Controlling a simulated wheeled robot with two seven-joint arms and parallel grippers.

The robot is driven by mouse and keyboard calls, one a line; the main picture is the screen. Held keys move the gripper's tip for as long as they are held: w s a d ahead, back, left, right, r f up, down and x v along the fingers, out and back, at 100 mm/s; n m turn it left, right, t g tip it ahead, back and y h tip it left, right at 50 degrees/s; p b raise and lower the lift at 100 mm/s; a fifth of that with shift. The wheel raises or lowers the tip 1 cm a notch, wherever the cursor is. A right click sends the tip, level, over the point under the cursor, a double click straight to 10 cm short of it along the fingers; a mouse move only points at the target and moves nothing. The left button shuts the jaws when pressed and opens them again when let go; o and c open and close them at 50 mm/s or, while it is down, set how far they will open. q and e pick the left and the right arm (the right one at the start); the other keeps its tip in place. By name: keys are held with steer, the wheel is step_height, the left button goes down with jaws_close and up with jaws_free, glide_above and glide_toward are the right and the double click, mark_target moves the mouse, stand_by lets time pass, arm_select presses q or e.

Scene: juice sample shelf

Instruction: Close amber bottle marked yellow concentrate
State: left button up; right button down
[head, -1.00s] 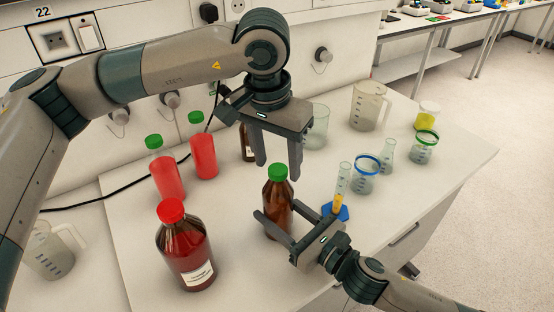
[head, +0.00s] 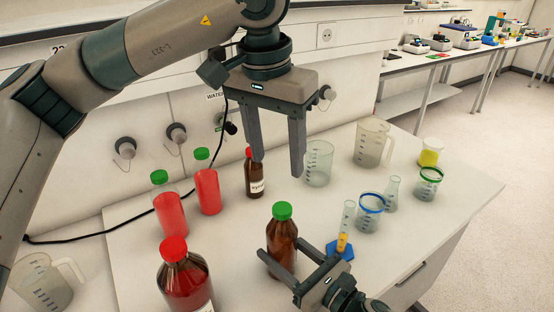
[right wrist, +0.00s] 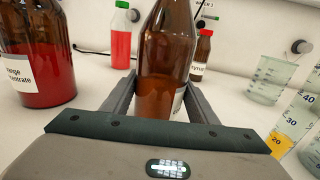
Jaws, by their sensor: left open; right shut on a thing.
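An amber bottle (head: 282,248) with a green cap (head: 282,211) stands upright near the front of the bench. The cap sits on the bottle's neck; how tightly, I cannot tell. My right gripper (head: 283,247) is shut around the bottle's body from the front. In the right wrist view the amber bottle (right wrist: 167,60) is between the fingers; its cap is out of frame and its label is mostly hidden. My left gripper (head: 277,168) is open and empty, pointing down above the green cap, with a gap between them.
A large red-capped bottle (head: 185,280) stands front left. Two green-capped red bottles (head: 170,214) (head: 207,190) and a small red-capped amber bottle (head: 254,180) stand behind. A cylinder on a blue base (head: 341,252), beakers (head: 370,213) and a jug (head: 371,145) are at the right.

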steer(key=c, duration=0.6)
jaws_free()
steer(key=shift+c, duration=0.2)
steer(key=b+v, duration=0.4)
steer(key=v, duration=1.1)
steer(key=shift+s+d+b, duration=0.1)
steer(key=shift+b, duration=0.25)
steer(key=shift+v, duration=1.05)
steer(key=shift+r, duration=0.1)
